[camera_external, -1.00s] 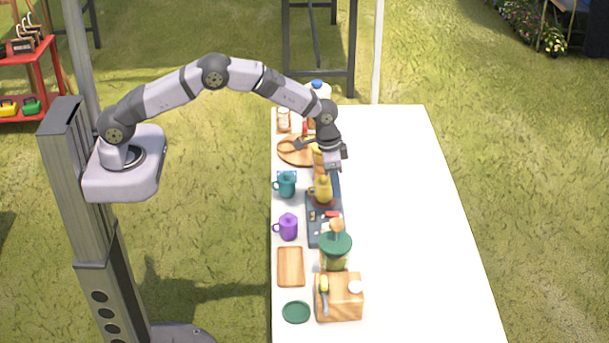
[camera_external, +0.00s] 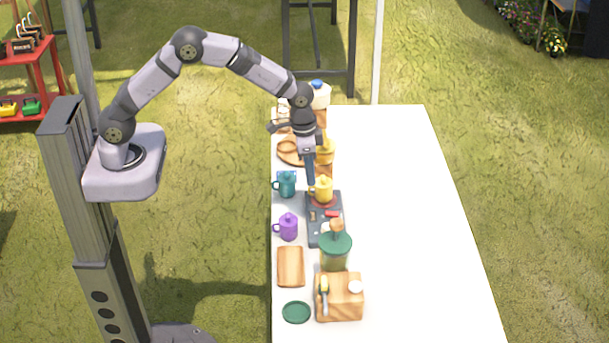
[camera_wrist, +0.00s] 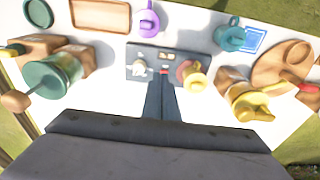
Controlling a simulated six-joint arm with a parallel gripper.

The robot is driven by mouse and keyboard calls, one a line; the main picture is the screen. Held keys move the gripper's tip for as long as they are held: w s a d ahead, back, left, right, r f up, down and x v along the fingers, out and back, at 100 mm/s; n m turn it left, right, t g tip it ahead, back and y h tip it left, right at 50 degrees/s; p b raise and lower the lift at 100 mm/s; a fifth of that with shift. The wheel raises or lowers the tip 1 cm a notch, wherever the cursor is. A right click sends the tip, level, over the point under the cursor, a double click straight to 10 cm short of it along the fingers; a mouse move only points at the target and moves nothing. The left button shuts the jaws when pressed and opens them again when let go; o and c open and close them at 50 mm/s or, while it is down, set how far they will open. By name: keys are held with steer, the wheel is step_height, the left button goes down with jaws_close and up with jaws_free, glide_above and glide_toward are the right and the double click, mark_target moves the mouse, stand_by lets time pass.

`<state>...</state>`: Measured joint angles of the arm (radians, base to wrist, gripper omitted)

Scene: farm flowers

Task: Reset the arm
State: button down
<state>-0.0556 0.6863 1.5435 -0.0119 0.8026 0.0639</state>
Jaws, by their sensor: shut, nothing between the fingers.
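My gripper (camera_external: 310,180) is shut and empty. It points down above the table near the back end of the dark grey tray (camera_external: 314,237). In the wrist view my gripper (camera_wrist: 163,76) shows as two dark fingers together over the middle of the tray (camera_wrist: 139,52). A yellow mug (camera_external: 322,190) sits on a red round spot on the tray, just right of the fingertips in the external view. A teal mug (camera_external: 287,183) and a purple mug (camera_external: 288,227) stand to the left along the table edge.
A green-lidded jar (camera_external: 336,252), a wooden block (camera_external: 340,299), a wooden tray (camera_external: 291,266) and a green coaster (camera_external: 296,312) occupy the front. A round wooden board (camera_external: 290,152) and a yellow pitcher (camera_external: 325,152) are behind. The table's right side (camera_external: 410,220) is clear.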

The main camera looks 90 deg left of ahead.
steer(key=s+d+r, duration=0.1)
steer(key=s+r, duration=0.1)
steer(key=s, duration=1.2)
steer(key=s+d+r+g, duration=0.1)
steer(key=s+r, duration=0.1)
steer(key=s, duration=1.2)
steer(key=shift+s+d+r, duration=0.15)
steer(key=shift+s+d, duration=0.05)
steer(key=shift+d, duration=0.1)
steer(key=c, duration=2.5)
jaws_free()
